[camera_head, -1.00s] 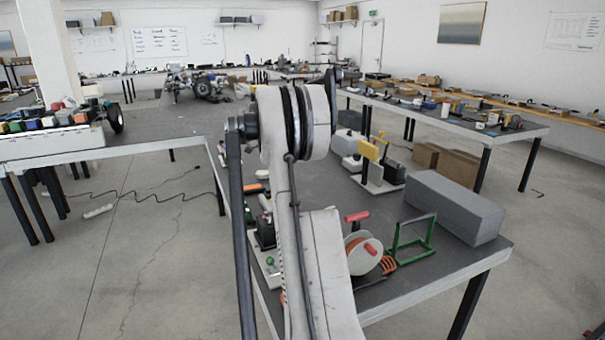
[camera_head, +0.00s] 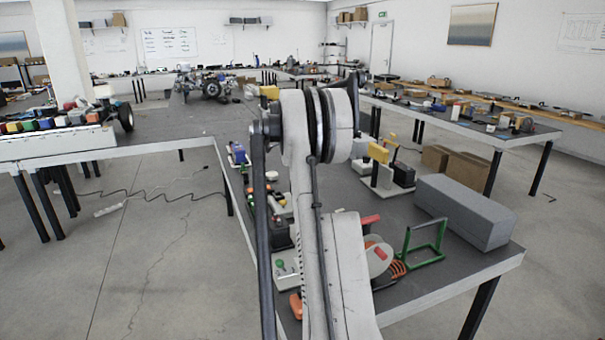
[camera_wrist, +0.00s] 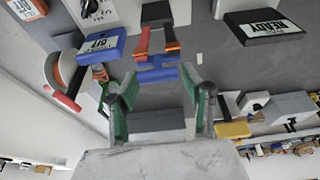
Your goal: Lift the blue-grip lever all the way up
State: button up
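In the head view my own arm hides the gripper. A small blue object (camera_head: 238,154) shows at the bench's left edge there, but I cannot tell whether it is the lever.
The dark bench (camera_head: 403,281) carries a green frame (camera_head: 422,242), an orange-and-white reel (camera_head: 378,257) and a grey box (camera_head: 466,211). In the wrist view a blue sign block (camera_wrist: 101,46) and a black READY block (camera_wrist: 262,25) flank the blue crossbar.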

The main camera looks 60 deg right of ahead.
jog(key=shift+o, duration=0.6)
jog(key=shift+a, duration=0.1)
jog(key=v, duration=1.2)
